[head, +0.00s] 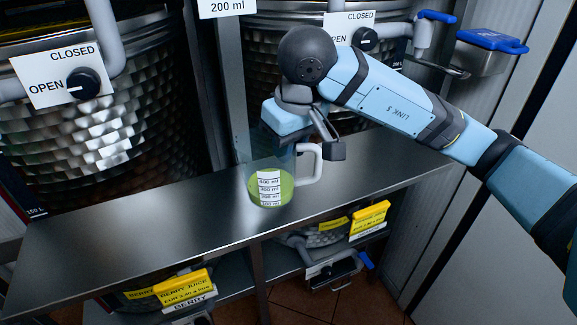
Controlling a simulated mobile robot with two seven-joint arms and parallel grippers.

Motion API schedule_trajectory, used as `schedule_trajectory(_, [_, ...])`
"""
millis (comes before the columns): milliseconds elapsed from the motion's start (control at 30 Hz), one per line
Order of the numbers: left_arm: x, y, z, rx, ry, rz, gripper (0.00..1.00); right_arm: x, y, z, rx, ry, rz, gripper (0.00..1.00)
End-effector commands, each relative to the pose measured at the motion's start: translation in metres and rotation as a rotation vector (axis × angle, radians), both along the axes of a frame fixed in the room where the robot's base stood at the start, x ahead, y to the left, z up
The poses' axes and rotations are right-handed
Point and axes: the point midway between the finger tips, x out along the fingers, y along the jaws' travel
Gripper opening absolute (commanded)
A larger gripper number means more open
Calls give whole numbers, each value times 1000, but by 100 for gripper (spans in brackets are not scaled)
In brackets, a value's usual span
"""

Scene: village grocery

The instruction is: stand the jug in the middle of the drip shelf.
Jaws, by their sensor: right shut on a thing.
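The jug (269,190) is clear, holds green liquid, and has a white scale marked in ml and a pale handle on its right. It is upright over the middle part of the steel drip shelf (150,230); I cannot tell whether its base touches the shelf. My right gripper (321,148) comes in from the right and is shut on the jug, at its handle side. The arm hides part of the jug's top. My left gripper is not in view.
Two steel tanks stand behind the shelf, with knobs on OPEN/CLOSED plates (83,83) (366,40). A 200 ml sign (221,8) hangs between them. Yellow-tagged containers (183,286) (370,217) sit below. The shelf's left and right parts are bare.

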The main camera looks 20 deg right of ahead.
Motion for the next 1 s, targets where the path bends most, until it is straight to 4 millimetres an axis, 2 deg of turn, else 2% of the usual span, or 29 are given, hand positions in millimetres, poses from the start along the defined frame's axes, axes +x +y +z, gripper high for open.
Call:
schedule_trajectory(100, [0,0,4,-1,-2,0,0,0,0,-12,1,0,0,0])
schedule_trajectory(267, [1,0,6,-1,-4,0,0,0,0,-21,0,0,0,0])
schedule_trajectory(500, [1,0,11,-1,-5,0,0,0,0,-51,1,0,0,0])
schedule_trajectory(900, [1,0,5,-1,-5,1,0,0,0,-57,1,-2,0,0])
schedule_trajectory(933, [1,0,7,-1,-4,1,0,0,0,-56,0,-1,0,25])
schedule_trajectory(1000, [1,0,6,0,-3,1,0,0,0,-56,0,-1,0,41])
